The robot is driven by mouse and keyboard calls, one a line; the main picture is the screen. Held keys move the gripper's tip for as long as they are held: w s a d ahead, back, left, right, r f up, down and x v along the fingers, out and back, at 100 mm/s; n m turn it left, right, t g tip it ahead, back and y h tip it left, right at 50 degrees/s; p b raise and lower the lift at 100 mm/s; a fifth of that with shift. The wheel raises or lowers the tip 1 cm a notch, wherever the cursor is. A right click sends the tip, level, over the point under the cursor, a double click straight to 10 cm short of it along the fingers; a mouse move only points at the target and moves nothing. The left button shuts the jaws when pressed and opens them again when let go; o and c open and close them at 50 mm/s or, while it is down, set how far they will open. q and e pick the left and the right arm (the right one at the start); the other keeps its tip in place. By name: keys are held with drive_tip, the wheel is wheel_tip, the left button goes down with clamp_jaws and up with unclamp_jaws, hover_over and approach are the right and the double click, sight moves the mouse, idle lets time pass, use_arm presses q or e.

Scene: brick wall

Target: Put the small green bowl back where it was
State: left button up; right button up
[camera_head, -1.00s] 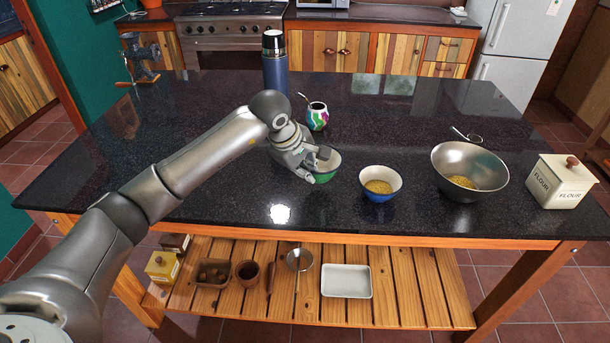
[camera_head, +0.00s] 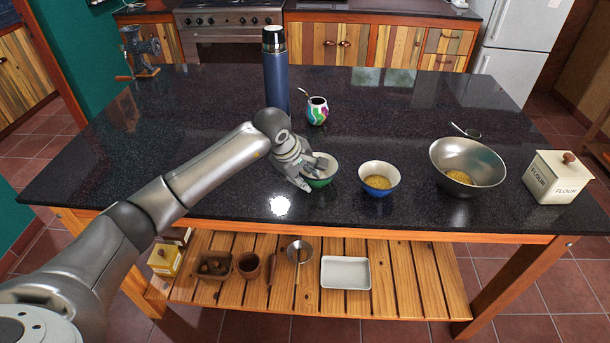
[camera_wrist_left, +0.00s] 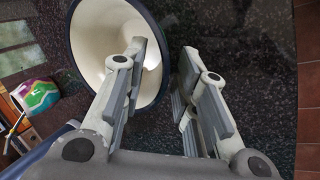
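The small green bowl (camera_head: 319,182), white inside, stands upright on the dark counter, left of the blue bowl. In the left wrist view the bowl (camera_wrist_left: 92,38) shows its white inside and dark rim. My left gripper (camera_head: 308,174) is at the bowl's left front side. In the left wrist view the fingers of my left gripper (camera_wrist_left: 164,72) are apart, one over the bowl's inside and one outside its rim. A gap shows between the rim and the outer finger. My right gripper is not in view.
The blue bowl (camera_head: 379,190) with yellow contents stands close on the right. A metal bowl (camera_head: 440,175) and flour box (camera_head: 553,187) are farther right. A colourful cup (camera_head: 317,113) and tall blue flask (camera_head: 276,85) stand behind. The counter's front left (camera_head: 230,200) is clear.

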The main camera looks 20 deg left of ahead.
use_arm(q)
drive_tip(key=shift+r, duration=0.15)
drive_tip(key=b+v, duration=0.2)
drive_tip(key=v, duration=1)
